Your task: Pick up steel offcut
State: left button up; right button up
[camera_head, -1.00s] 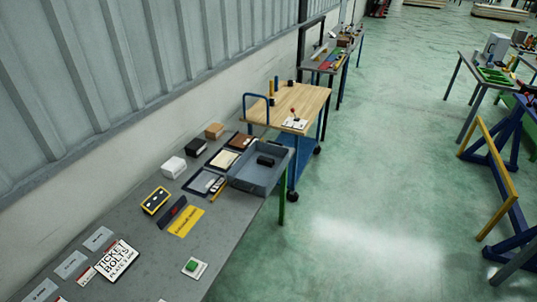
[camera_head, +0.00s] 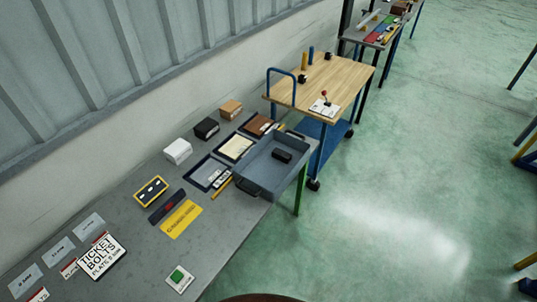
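I cannot tell for certain which thing is the steel offcut. A small black block (camera_head: 282,156) lies in the open grey tray (camera_head: 262,187) at the right end of the grey table. A dark flat bar (camera_head: 168,206) with a red patch lies on the table between a yellow-framed black box (camera_head: 151,191) and a yellow label plate (camera_head: 181,219). Neither of my grippers is in view.
The grey table (camera_head: 130,228) runs along the wall. White (camera_head: 178,151), black (camera_head: 206,128) and brown (camera_head: 231,109) boxes stand at its back. A sign (camera_head: 101,258) and a green-button plate (camera_head: 179,279) lie nearer.

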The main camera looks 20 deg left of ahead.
aim_at(283, 156)
jog(key=u, duration=0.35)
jog(key=k, duration=0.35)
jog(key=z, duration=0.5)
jog(key=i, duration=1.25)
jog(key=u, duration=0.95)
